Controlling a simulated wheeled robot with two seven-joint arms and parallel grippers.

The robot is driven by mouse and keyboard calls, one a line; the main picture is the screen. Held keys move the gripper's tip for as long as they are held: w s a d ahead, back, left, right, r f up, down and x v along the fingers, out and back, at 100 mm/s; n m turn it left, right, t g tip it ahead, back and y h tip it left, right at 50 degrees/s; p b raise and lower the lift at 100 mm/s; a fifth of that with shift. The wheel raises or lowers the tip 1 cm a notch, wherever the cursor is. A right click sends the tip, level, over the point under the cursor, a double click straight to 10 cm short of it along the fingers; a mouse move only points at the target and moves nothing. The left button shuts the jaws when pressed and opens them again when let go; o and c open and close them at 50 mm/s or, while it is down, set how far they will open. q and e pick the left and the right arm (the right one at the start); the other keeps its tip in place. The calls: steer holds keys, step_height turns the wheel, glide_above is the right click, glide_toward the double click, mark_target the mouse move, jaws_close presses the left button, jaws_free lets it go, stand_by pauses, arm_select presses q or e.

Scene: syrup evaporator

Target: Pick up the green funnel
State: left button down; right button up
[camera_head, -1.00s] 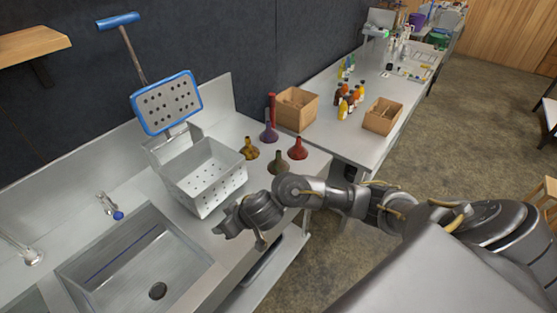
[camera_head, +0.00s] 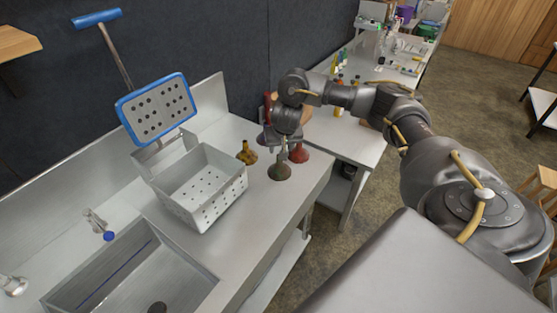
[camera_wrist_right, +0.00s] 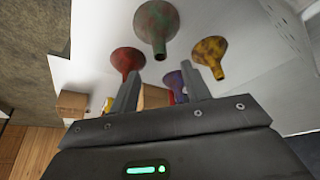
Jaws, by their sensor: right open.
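The green funnel (camera_head: 279,170) stands on the steel counter, wide end down, near the counter's right end. It also shows at the top middle of the right wrist view (camera_wrist_right: 157,22), with its spout toward the camera. My right gripper (camera_head: 283,148) is just above and behind the green funnel in the head view, pointing down. In the right wrist view its two fingers (camera_wrist_right: 160,88) are apart with nothing between them, and the green funnel lies beyond the fingertips, not between them. My left gripper is not in view.
A red funnel (camera_head: 299,154) stands close right of the green one, and a yellow-brown funnel (camera_head: 247,154) to its left. A purple funnel (camera_wrist_right: 177,82) shows in the wrist view. A perforated metal basket (camera_head: 205,190) and a sink (camera_head: 130,270) are farther left.

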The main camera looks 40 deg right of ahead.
mark_target(279, 164)
steer(key=x, duration=0.2)
steer(key=shift+w+f+b, duration=0.1)
steer(key=shift+f+b, duration=0.15)
steer(key=shift+b, duration=0.15)
steer(key=shift+w, duration=0.15)
steer(key=shift+f, duration=0.3)
steer(key=shift+x, duration=2.4)
steer(key=shift+c, duration=0.6)
steer(key=c, duration=0.9)
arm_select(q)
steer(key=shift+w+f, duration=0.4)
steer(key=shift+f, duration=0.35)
arm_select(e)
steer(key=shift+o, duration=0.2)
steer(key=shift+r, duration=0.1)
